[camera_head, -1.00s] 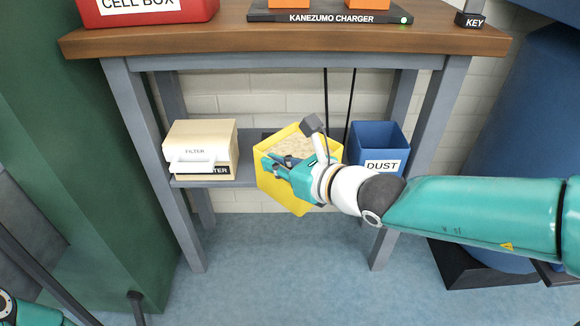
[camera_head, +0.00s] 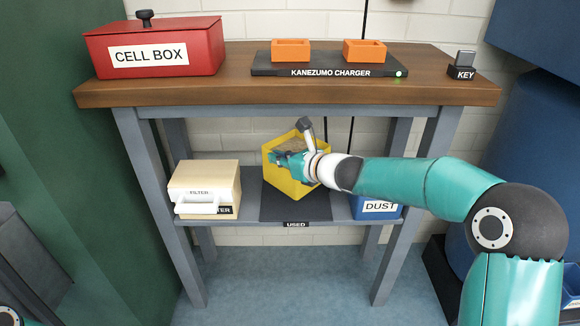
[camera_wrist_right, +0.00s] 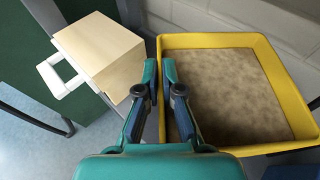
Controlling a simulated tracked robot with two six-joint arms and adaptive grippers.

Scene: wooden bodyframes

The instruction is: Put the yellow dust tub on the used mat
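The yellow dust tub (camera_head: 291,182), filled with brownish dust, is over the back part of the dark used mat (camera_head: 297,212) on the lower shelf. It looks nearly upright; I cannot tell whether its base touches the mat. My right gripper (camera_head: 277,159) is shut on the tub's wall. In the right wrist view, the right gripper (camera_wrist_right: 160,68) has one finger outside and one inside the near-left wall of the yellow tub (camera_wrist_right: 228,41). My left gripper is out of view.
A cream filter box (camera_head: 208,181) with a white handle stands left of the mat. A blue dust bin (camera_head: 377,207) stands right of it, partly behind my arm. The wooden tabletop (camera_head: 230,92) is above, carrying a red cell box (camera_head: 155,52) and a charger (camera_head: 330,70).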

